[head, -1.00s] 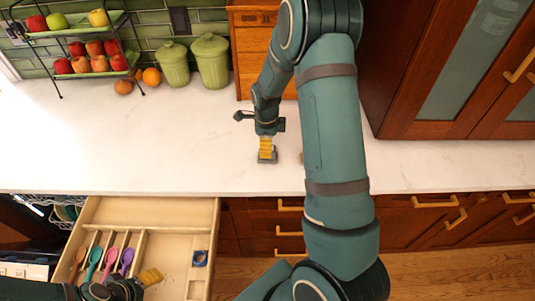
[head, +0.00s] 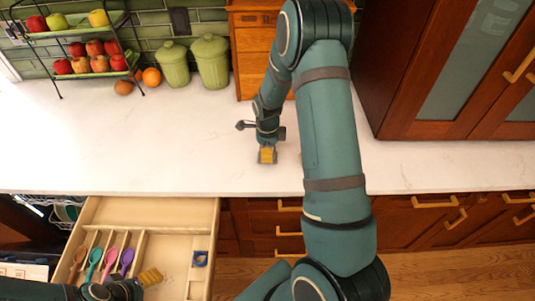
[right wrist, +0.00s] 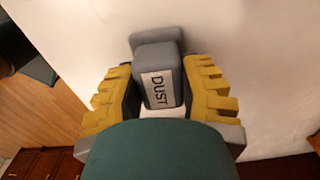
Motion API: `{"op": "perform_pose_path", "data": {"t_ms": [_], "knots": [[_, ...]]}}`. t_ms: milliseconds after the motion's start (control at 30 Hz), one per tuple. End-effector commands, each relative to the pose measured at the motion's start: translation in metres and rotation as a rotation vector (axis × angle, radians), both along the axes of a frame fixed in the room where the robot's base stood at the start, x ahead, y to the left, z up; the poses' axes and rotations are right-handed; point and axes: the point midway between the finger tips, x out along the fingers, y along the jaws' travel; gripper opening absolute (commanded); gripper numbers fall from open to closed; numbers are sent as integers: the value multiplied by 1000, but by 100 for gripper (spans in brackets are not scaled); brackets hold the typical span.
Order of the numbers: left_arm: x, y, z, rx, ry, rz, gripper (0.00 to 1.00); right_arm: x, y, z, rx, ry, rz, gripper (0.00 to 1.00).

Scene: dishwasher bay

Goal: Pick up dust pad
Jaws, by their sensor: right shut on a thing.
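The dust pad (right wrist: 162,75) is a grey block with a white label reading "DUST". In the right wrist view it sits between the yellow fingers of my right gripper (right wrist: 162,78), which is shut on it. In the head view my right gripper (head: 267,155) points down at the white counter, and the pad is mostly hidden by the fingers. My left gripper (head: 150,277) is low at the left, over the open drawer. Its fingers show too small to tell whether they are open or shut.
Green canisters (head: 210,62), a wooden cabinet (head: 255,45) and a fruit rack (head: 85,45) stand at the back. The counter (head: 150,150) is clear around my right gripper.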

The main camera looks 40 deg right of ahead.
Motion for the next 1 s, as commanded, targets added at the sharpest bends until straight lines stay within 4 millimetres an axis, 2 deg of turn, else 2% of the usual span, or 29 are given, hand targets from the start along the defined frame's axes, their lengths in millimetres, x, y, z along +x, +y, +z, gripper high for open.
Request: {"op": "perform_pose_path", "data": {"t_ms": [167,267,700,833,1000], "knots": [[0,0,0,0,0,0,61,0,0,1,1,1,0,3],[0,0,0,0,0,0,61,0,0,9,-1,-1,0,3],[0,0,4,-1,0,0,61,1,1,87,0,-3,1,3],[0,0,4,-1,0,0,61,0,0,97,0,0,0,3],[0,0,5,-1,0,0,61,0,0,100,0,0,0,3]]}}
